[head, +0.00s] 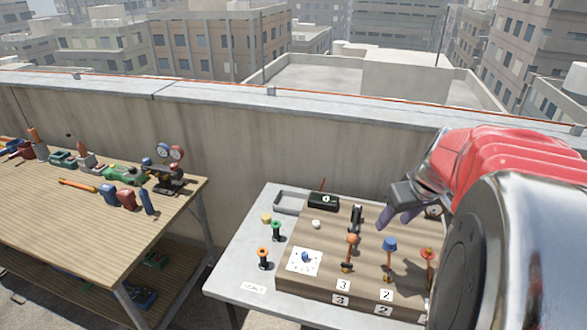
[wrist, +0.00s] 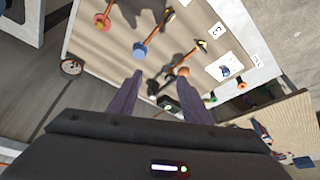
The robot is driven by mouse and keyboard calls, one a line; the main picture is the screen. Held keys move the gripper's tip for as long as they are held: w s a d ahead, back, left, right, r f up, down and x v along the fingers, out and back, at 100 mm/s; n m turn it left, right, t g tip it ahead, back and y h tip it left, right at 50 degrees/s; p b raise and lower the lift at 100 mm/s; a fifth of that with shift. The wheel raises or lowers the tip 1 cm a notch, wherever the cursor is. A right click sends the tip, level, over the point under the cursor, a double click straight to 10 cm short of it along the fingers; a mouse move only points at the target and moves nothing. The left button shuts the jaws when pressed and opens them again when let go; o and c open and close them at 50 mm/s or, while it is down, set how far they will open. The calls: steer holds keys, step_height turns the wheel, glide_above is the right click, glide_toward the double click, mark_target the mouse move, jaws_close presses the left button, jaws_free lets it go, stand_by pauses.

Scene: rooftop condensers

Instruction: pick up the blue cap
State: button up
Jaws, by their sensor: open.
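The blue cap (head: 389,243) sits on top of a short copper-coloured post on the brown striped board (head: 325,221). It also shows in the wrist view (wrist: 139,50), beyond my fingertips and a little left of the middle of the gap. My gripper (head: 397,217) is open and empty, above and behind the blue cap in the head view, apart from it. In the wrist view, the two purple fingers of my gripper (wrist: 160,80) are spread. My arm covers the right end of the board in the head view.
An orange cap (head: 351,239) and a red cap (head: 428,253) stand on posts on either side. A white plate with a blue knob (head: 305,257) is at left. Green and orange spools (head: 276,230) stand on the white table. A wooden bench (head: 75,205) with tools is further left.

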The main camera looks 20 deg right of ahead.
steer(key=d, duration=0.1)
steer(key=s+d+f, duration=0.1)
steer(key=d, duration=0.3)
steer(key=shift+s+d+f, duration=0.2)
steer(key=shift+f, duration=0.15)
glide_above(391, 241)
steer(key=s, duration=0.3)
step_height(391, 241, down, 8)
steer(key=shift+w+a+r, duration=0.1)
steer(key=shift+a+r, duration=0.05)
steer(key=shift+x, duration=2.65)
steer(key=shift+w+r, duration=0.1)
steer(key=shift+c, duration=0.5)
steer(key=c, duration=0.9)
